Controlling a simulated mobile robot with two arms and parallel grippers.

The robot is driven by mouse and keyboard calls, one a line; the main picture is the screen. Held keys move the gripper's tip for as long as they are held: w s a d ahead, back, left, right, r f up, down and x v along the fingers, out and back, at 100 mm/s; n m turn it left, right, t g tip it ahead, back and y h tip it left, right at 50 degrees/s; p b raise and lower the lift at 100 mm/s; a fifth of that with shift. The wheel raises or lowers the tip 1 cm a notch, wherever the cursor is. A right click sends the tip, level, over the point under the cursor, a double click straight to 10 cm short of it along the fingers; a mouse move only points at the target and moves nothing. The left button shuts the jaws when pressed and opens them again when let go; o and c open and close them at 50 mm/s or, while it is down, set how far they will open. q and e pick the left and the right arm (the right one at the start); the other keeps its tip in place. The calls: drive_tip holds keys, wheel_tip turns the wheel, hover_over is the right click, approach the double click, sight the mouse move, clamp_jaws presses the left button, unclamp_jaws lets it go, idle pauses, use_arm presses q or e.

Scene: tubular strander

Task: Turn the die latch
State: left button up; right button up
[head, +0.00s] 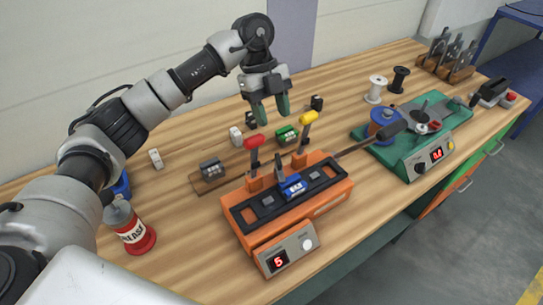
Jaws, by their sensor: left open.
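An orange machine (325,198) stands on the wooden bench with a black plate on top. A small blue block (292,186) sits at the middle of the plate. A red-handled lever (254,143) and a yellow-handled lever (308,118) stand upright on its far side; I cannot tell which part is the die latch. My left gripper (272,115) points down with its green fingers apart and empty. In the picture it is above and behind the machine, between the two levers, touching neither. My right gripper is out of view.
A green machine (440,137) with a blue spool and a red display stands to the right; a dark-handled rod reaches between the machines. A grease can (131,228) stands at left. Small blocks, including a green one (286,134), lie behind. A tool rack (448,62) is at far right.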

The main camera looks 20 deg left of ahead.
sight(279, 159)
use_arm(q)
drive_tip(key=shift+y, duration=0.3)
drive_tip(key=x, duration=0.3)
drive_tip(key=p+x, duration=0.1)
drive_tip(key=x, duration=0.3)
drive_tip(key=p+x, duration=0.1)
drive_tip(key=x, duration=0.3)
drive_tip(key=shift+a+f, duration=0.2)
drive_tip(key=shift+a, duration=0.1)
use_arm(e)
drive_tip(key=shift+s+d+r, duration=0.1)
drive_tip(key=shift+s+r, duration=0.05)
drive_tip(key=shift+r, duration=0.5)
use_arm(q)
drive_tip(key=shift+c, duration=0.3)
clamp_jaws()
